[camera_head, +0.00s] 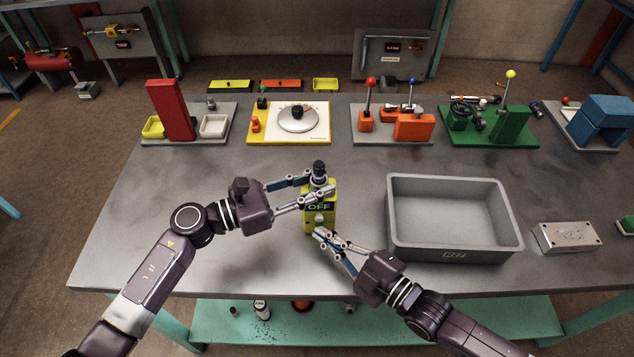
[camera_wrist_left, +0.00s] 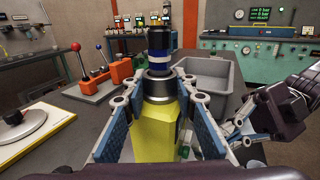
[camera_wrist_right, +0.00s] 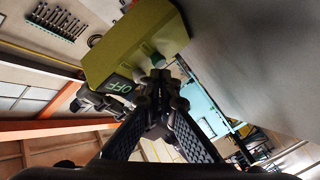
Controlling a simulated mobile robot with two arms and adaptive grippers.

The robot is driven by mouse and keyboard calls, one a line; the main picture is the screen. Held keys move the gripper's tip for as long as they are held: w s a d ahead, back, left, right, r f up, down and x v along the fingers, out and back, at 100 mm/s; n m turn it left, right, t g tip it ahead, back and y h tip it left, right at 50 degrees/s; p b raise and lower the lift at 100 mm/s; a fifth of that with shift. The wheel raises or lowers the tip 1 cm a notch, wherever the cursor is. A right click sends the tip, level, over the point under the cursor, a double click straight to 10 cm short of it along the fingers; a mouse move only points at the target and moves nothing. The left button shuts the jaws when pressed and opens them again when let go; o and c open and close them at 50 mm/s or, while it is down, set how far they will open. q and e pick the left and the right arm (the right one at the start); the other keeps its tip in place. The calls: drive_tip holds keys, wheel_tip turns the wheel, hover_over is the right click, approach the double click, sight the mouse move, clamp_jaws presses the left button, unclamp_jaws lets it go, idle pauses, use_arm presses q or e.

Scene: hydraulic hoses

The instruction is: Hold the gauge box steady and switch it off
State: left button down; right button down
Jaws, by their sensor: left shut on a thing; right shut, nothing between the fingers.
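The yellow gauge box (camera_head: 308,224) stands upright on the bench with a black-topped fitting (camera_head: 319,169) on it. Its dark display (camera_head: 319,207) reads OFF in green. My left gripper (camera_head: 319,184) is shut on the box's upper part from the left, one finger on each side. The yellow body (camera_wrist_left: 155,135) shows between those fingers in the left wrist view. My right gripper (camera_head: 318,231) is shut and empty at the lower front of the box. In the right wrist view, its tips (camera_wrist_right: 160,82) are close to a pale round button (camera_wrist_right: 157,60); contact is unclear.
A grey bin (camera_head: 455,247) stands to the right, with a grey metal block (camera_head: 567,237) beyond it. Several coloured fixtures, including an orange lever station (camera_head: 414,127) and a white dial board (camera_head: 318,130), line the back. The bench's front left is clear.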

use_arm(q)
drive_tip(key=shift+s+f, duration=0.15)
drive_tip(key=shift+f, duration=0.25)
use_arm(e)
drive_tip(key=shift+s+d+f, duration=0.1)
drive_tip(key=shift+s, duration=2.75)
use_arm(q)
drive_tip(key=c, duration=1.8)
unclamp_jaws()
drive_tip(key=o, duration=0.3)
drive_tip(key=shift+r, duration=0.1)
drive_tip(key=shift+a+r, duration=0.1)
drive_tip(key=shift+a, duration=0.1)
drive_tip(key=v, duration=1.1)
drive_tip(key=shift+a, duration=0.35)
